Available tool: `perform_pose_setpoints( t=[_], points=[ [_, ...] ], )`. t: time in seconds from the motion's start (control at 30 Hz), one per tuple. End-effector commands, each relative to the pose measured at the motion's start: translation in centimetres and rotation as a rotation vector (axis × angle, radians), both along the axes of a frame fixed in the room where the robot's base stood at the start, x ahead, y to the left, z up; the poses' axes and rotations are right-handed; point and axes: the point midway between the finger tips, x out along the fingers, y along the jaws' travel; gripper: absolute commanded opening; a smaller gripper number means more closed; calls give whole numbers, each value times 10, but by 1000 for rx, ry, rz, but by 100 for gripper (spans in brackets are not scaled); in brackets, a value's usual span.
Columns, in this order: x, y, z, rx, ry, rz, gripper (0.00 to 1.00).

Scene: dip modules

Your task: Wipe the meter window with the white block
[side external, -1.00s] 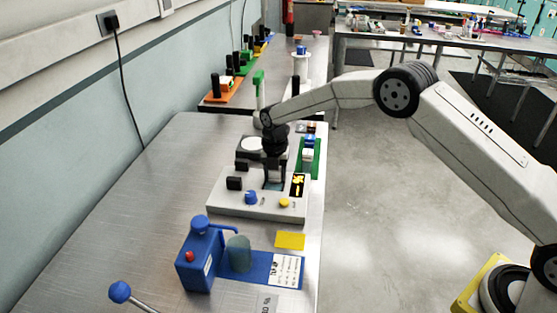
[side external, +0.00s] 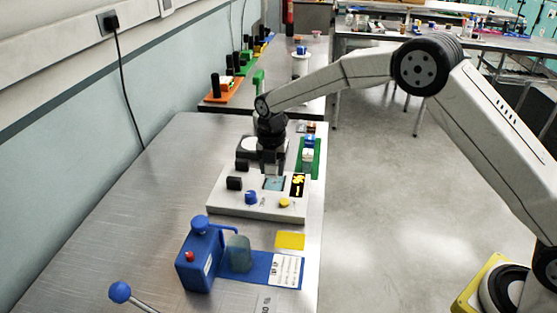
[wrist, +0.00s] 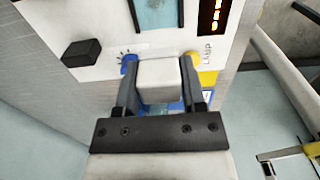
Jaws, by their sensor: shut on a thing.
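My gripper (wrist: 160,90) is shut on the white block (wrist: 160,78), which sits between its two fingers in the wrist view. The meter window (wrist: 156,14) is a pale blue pane at the top of that view, partly cut off by the frame edge. In the side view the window (side external: 274,183) lies on the grey-white panel (side external: 235,205), and my gripper (side external: 271,168) is just above and behind it. The block appears raised clear of the panel. I cannot clearly make out the block in the side view.
The panel carries a blue knob (side external: 251,197), a yellow button (side external: 284,202), black blocks (side external: 234,183) and a lit amber display (side external: 298,185). A blue dispenser (side external: 200,255) stands in front. A green holder (side external: 309,155) is behind at right. The bench's left side is clear.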

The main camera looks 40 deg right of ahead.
Motion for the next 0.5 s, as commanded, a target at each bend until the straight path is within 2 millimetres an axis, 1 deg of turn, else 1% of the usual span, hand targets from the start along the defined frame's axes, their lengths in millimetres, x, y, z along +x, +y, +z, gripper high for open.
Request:
perform_pose_setpoints(
  t=[0.2, 0.33, 0.5],
  points=[
    [1, 0, 20, 1, -2, 0, 5],
    [0, 0, 26, 0, -1, 0, 5],
    [0, 0, 27, 0, -1, 0, 5]
  ],
)
